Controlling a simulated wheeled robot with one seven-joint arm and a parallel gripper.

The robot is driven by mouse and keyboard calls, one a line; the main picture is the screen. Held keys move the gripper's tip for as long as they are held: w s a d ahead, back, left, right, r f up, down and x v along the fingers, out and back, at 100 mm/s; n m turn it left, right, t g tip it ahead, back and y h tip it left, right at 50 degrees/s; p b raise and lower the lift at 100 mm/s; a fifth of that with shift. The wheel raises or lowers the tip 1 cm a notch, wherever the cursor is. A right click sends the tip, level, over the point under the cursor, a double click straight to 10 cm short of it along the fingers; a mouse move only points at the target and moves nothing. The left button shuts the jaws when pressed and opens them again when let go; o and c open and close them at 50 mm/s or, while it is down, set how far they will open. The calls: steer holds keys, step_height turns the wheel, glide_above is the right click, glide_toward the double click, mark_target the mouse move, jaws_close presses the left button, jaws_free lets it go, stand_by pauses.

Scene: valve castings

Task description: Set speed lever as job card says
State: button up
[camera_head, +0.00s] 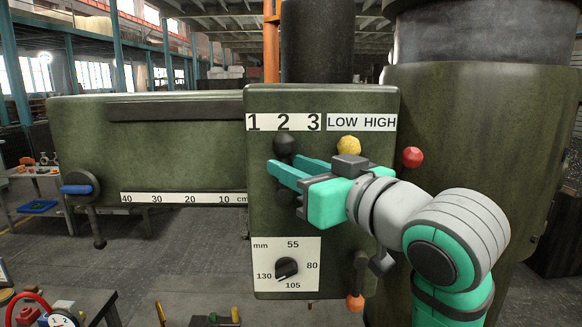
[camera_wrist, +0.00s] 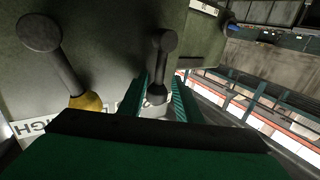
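The black-knobbed lever (camera_head: 284,144) stands upright on the green drill head, its knob under the 2 of the "1 2 3" label (camera_head: 284,122). The yellow-knobbed lever (camera_head: 348,146) has its knob under the LOW side of the "LOW HIGH" label (camera_head: 361,122). My gripper (camera_head: 279,172) reaches in from the right, its fingers apart at the black-knobbed lever. In the wrist view the black lever (camera_wrist: 160,64) shows between my fingertips (camera_wrist: 160,98); I cannot tell whether they touch it. The yellow knob (camera_wrist: 86,101) is off to the left there. I see no readable job card.
A red knob (camera_head: 412,157) is right of the levers, close above my arm. A mm dial (camera_head: 287,268) and an orange-knobbed lever (camera_head: 354,302) are lower on the head. The arm's cm scale (camera_head: 183,198) and a blue-handled crank (camera_head: 78,188) are left.

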steer(key=shift+w, duration=0.25)
steer(key=shift+a, duration=0.1)
jaws_close()
steer(key=d+m+t, duration=0.1)
steer(key=m, duration=0.1)
steer(key=d+m+t, duration=0.1)
steer(key=d+f+m+t, duration=0.1)
steer(key=m, duration=0.1)
steer(key=shift+f+m+t, duration=0.1)
steer(key=shift+m+t, duration=0.2)
stand_by(0.4)
steer(key=shift+s, duration=0.1)
